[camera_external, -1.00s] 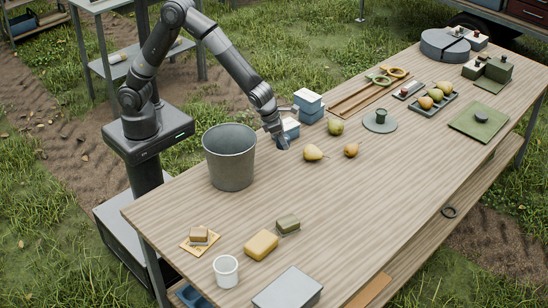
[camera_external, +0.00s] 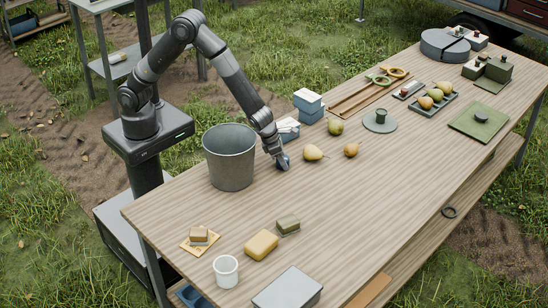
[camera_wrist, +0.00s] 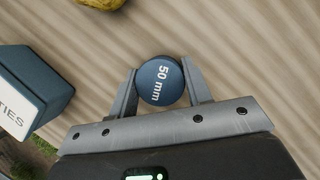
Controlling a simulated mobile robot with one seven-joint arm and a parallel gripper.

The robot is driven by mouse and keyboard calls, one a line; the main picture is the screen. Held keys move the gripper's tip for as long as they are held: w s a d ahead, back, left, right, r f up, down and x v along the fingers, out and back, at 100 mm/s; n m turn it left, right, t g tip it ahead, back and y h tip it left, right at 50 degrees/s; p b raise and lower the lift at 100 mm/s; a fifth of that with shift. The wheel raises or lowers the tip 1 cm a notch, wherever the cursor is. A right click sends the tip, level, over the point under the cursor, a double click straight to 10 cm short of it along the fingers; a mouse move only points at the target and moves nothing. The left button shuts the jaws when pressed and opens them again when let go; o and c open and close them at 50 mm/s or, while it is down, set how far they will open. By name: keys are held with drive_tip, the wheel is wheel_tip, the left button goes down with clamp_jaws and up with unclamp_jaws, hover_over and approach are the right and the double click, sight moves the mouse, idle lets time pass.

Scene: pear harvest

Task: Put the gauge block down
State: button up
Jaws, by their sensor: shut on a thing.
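The gauge block (camera_wrist: 160,82) is a dark blue, round-topped piece marked "50 mm" in the wrist view. My gripper (camera_wrist: 160,88) is shut on it, one finger on each side. In the external view my gripper (camera_external: 283,164) points down, low over the wooden table (camera_external: 340,215), right of the grey bucket (camera_external: 230,170). The block is not clearly seen there, hidden by or blending with the fingers. I cannot tell whether its underside touches the table.
Blue-and-white boxes (camera_external: 309,102) stand behind my gripper; one box (camera_wrist: 30,88) shows at left in the wrist view. A yellow pear (camera_external: 314,152) and a brown pear (camera_external: 351,150) lie to the right. The table in front of my gripper is clear.

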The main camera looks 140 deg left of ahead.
drive_tip(key=o, duration=1)
drive_tip(key=s+d+r+n, duration=0.3)
drive_tip(key=d+r, duration=0.2)
drive_tip(key=r, duration=0.5)
drive_tip(key=s+d+r+n, duration=0.3)
drive_tip(key=s+d+r, duration=0.15)
drive_tip(key=r, duration=0.55)
drive_tip(key=shift+s+d+r+n+t+h, duration=0.55)
drive_tip(key=shift+s+d+r+n, duration=1.2)
drive_tip(key=shift+s+d+n, duration=1.75)
drive_tip(key=shift+s+d+r+n+t+h, duration=0.55)
drive_tip(key=shift+s+d+r+n, duration=1.15)
drive_tip(key=shift+s+d+n, duration=1.75)
drive_tip(key=shift+s+d+r+n+t+h, duration=0.3)
drive_tip(key=shift+s+d+r+n+h, duration=0.4)
drive_tip(key=shift+s+d+r+n, duration=2.55)
